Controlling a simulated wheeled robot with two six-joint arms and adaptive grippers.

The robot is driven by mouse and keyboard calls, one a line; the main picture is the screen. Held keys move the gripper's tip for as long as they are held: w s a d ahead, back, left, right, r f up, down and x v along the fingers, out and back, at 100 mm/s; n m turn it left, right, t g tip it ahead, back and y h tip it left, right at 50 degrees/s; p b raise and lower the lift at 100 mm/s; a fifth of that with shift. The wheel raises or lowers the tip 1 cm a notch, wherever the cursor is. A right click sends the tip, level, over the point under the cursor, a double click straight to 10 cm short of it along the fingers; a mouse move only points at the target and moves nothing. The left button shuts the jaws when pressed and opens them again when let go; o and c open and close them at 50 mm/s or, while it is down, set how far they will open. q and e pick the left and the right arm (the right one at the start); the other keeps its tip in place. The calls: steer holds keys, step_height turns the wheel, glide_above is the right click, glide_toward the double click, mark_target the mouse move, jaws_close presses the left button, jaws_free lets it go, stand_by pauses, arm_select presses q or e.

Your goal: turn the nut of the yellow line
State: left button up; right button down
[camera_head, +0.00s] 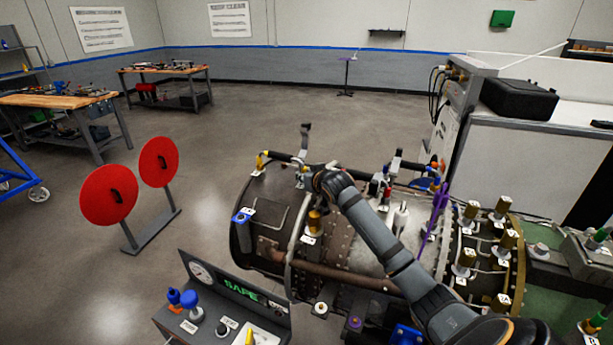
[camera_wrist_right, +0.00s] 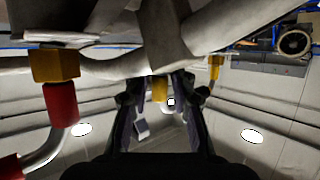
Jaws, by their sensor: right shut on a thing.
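In the right wrist view, a yellow nut (camera_wrist_right: 160,88) hangs below a grey pipe (camera_wrist_right: 105,63), between the two dark fingers of my right gripper (camera_wrist_right: 163,98). The gripper is shut on it. In the head view my right arm reaches across the turbine (camera_head: 375,245) from the lower right, and its wrist hides the fingertips and the held nut. A yellow fitting (camera_head: 261,160) shows at the left end of the turbine's top. My left gripper is in neither view.
A brass nut with a red sleeve (camera_wrist_right: 60,100) is left of the fingers in the wrist view. Several brass fittings (camera_head: 468,213) stand on the turbine's right part. A panel reading SAFE (camera_head: 240,290) is in front. Red discs (camera_head: 108,195) stand at left; open floor lies behind.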

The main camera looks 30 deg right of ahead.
steer(key=m+h, duration=0.2)
steer(key=g+h+b, duration=0.1)
steer(key=shift+w+a+f+m, duration=0.1)
steer(key=shift+a+f+m, duration=0.15)
steer(key=shift+m, duration=0.15)
steer(key=shift+a+f+m+g+h+b, duration=0.1)
steer(key=shift+m+g+h+b, duration=0.5)
steer(key=shift+m+h, duration=0.2)
steer(key=m+g+h+b, duration=0.1)
steer(key=m+g+b, duration=0.1)
steer(key=m+g+h+b, duration=0.1)
steer(key=m+h+b, duration=0.1)
steer(key=m+g+h+b, duration=0.1)
steer(key=m+g+b, duration=0.1)
steer(key=shift+w+a+g+h+b, duration=0.15)
steer(key=shift+w+g+h+b, duration=0.15)
steer(key=shift+h+b, duration=0.1)
steer(key=shift+m+g+h+b, duration=0.5)
steer(key=shift+m+g+b, duration=0.75)
steer(key=shift+m+g, duration=0.5)
steer(key=c, duration=1.4)
jaws_free()
steer(key=o, duration=0.3)
steer(key=shift+w+d, duration=0.15)
steer(key=shift+d, duration=0.2)
steer(key=shift+a, duration=0.1)
